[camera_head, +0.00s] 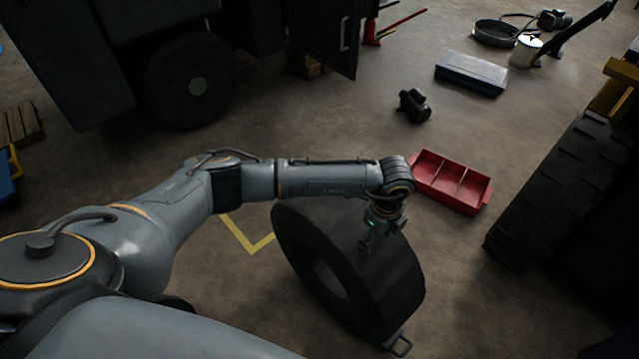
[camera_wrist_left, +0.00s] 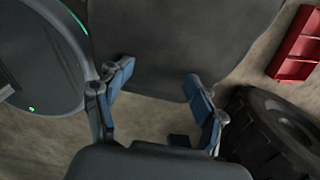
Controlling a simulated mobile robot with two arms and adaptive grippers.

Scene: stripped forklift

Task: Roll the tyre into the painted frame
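The dark tyre (camera_head: 398,278) stands tilted on the concrete floor in the middle of the head view, with its hole facing lower left. The painted frame (camera_head: 262,244) shows as a yellow corner on the floor left of the tyre; the rest is hidden by my arm and the tyre. My left gripper (camera_head: 368,240) points down at the tyre's upper side; I cannot tell whether it touches. In the left wrist view its blue-padded fingers (camera_wrist_left: 158,88) are apart with nothing gripped, and a dark surface, probably the tyre (camera_wrist_left: 185,40), lies beyond them.
A red divided tray (camera_head: 452,182) lies beyond the tyre. A large treaded wheel (camera_head: 560,185) stands on the right. A dark vehicle with a wheel (camera_head: 190,80) stands back left.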

